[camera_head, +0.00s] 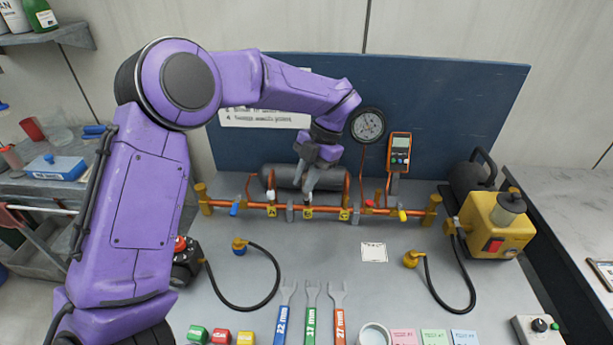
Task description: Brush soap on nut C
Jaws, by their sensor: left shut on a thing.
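My left gripper (312,172) reaches down over the copper pipe run (325,212) at the back of the bench. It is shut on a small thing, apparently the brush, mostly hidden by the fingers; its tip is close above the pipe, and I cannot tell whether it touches. Yellow-tagged nuts sit along the pipe: a left one (271,211), a middle one (307,213) and a right one (343,215). Their letters are too small to read, so I cannot tell which is C. A white pot (375,334), perhaps the soap, stands at the front edge. My right gripper is out of view.
A dark cylinder (285,177) lies behind the pipe. A round gauge (367,125) and an orange meter (400,150) stand at the back. A yellow pump (497,225) is at right. Hoses and several wrenches (312,310) lie in front; the bench middle is mostly clear.

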